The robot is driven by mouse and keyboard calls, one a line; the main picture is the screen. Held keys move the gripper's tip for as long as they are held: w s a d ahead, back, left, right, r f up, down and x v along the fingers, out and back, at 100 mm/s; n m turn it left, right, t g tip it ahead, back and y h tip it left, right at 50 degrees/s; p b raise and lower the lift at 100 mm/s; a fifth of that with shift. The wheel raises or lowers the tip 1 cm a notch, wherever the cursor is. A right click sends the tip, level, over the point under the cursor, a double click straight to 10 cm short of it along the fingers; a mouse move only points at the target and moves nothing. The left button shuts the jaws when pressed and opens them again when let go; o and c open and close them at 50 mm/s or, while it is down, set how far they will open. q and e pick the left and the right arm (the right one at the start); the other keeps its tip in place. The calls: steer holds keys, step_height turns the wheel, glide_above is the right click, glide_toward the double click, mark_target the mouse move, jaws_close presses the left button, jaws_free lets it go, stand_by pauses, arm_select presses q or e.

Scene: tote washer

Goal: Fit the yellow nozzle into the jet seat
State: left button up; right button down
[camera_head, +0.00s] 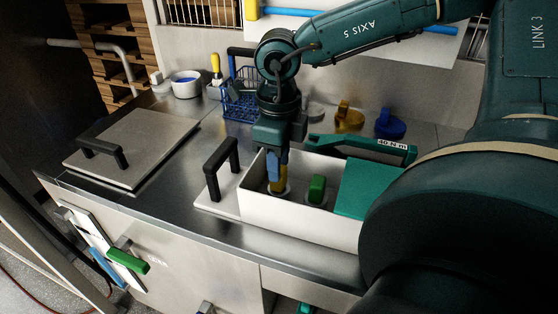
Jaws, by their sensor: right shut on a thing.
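My right gripper (275,166) reaches down into a white open-topped box on the steel counter. Its blue fingertips are shut on the yellow nozzle (279,186). The nozzle is upright, and its lower end is at a grey round seat (279,195) on the floor of the box. I cannot tell whether it is seated or just above. A green nozzle (317,187) stands to its right in the same box. My left gripper is not in view.
The white box (306,223) has a green panel (362,190) at its right. A green torque wrench (355,147) lies behind. A black-handled lid (222,180) is left of the box. A blue basket (240,98), yellow knob (348,118) and blue knob (390,125) stand behind.

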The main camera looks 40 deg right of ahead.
steer(key=shift+r+p, duration=1.1)
steer(key=shift+r, duration=1.7)
